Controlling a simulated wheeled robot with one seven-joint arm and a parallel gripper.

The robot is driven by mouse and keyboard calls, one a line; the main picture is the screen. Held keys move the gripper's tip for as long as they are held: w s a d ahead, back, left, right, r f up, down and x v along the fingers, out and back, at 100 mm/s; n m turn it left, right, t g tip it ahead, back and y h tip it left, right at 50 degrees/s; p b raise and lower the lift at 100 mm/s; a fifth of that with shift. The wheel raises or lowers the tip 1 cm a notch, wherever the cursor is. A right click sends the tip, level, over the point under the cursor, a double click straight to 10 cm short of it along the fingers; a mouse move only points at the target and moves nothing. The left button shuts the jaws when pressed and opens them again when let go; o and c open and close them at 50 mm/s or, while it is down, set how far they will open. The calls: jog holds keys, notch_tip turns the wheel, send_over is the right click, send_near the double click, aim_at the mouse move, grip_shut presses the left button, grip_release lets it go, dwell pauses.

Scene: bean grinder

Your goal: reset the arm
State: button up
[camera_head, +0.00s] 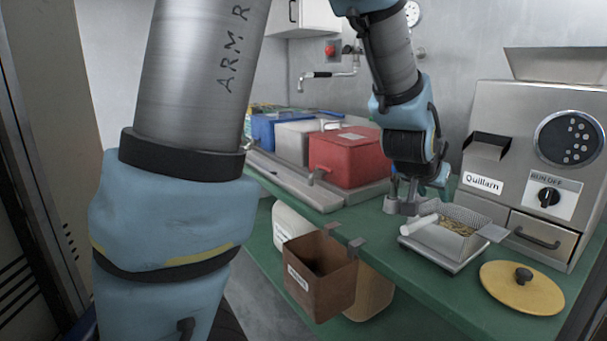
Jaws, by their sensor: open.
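Brownish beans or grounds show inside the tray. My upper arm fills the left of the view.
A grinder labelled Quillarn (530,130) stands at the right. A yellow round lid (522,288) lies in front of it. A brown bin (318,284) hangs at the counter's front edge. A red box (345,157) and other boxes stand behind. Some green counter (412,285) is clear.

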jog(key=w+a+f+n+g+y+p, duration=0.1)
jog(key=a+f+n+g+y+p, duration=0.2)
jog(key=a, duration=1.7)
jog(key=s+a+n+g+y+p, duration=0.1)
jog(key=s+a+n, duration=0.1)
jog(key=a, duration=0.5)
jog(key=s+a+n+g+y, duration=0.1)
jog(key=s+a+n+y, duration=0.1)
jog(key=s+a, duration=0.3)
jog(key=a, duration=0.3)
jog(key=shift+s+f+g+y+p, duration=0.2)
jog(key=shift+f+g+y+p, duration=0.1)
jog(key=shift+g+p, duration=0.1)
jog(key=shift+o, duration=0.2)
jog(key=shift+d, duration=0.1)
